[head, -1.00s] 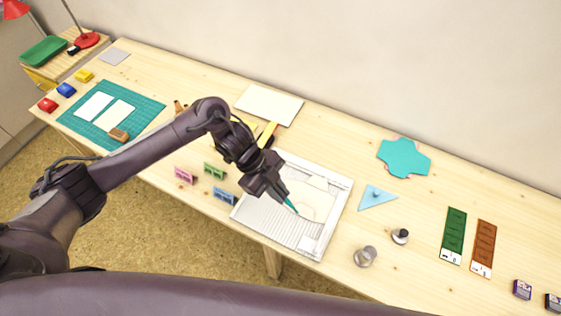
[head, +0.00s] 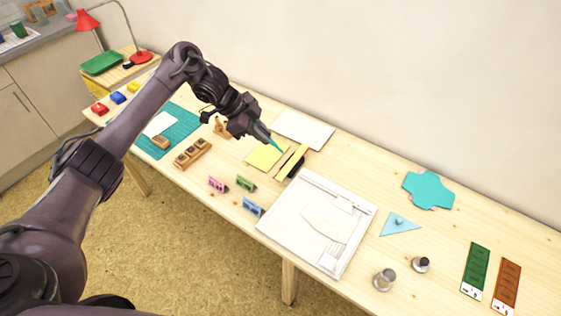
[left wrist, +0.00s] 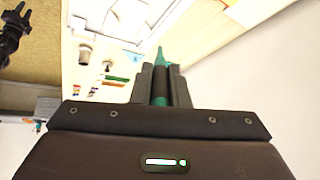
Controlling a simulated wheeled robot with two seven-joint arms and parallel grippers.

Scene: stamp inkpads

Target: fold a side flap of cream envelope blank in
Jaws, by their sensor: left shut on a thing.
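The cream envelope blank (head: 325,219) lies on the white scoring board (head: 284,226) in the head view. Its pale outline barely stands out from the board, so I cannot tell how its flaps stand. My left gripper (head: 262,136) is shut on a teal pointed tool (head: 275,144). It is beyond the board's upper left corner, above the area of the yellow sheets, apart from the blank. The tool (left wrist: 159,62) also shows between the fingers in the left wrist view. A dark part at that view's left edge seems to be my right gripper (left wrist: 12,28); its jaws are unclear.
A yellow pad (head: 263,158), wooden strips and a dark block lie left of the board. Pink, green and blue stamps stand near the front edge. A blue triangle (head: 399,225), metal weights and a teal template (head: 429,190) lie to the right.

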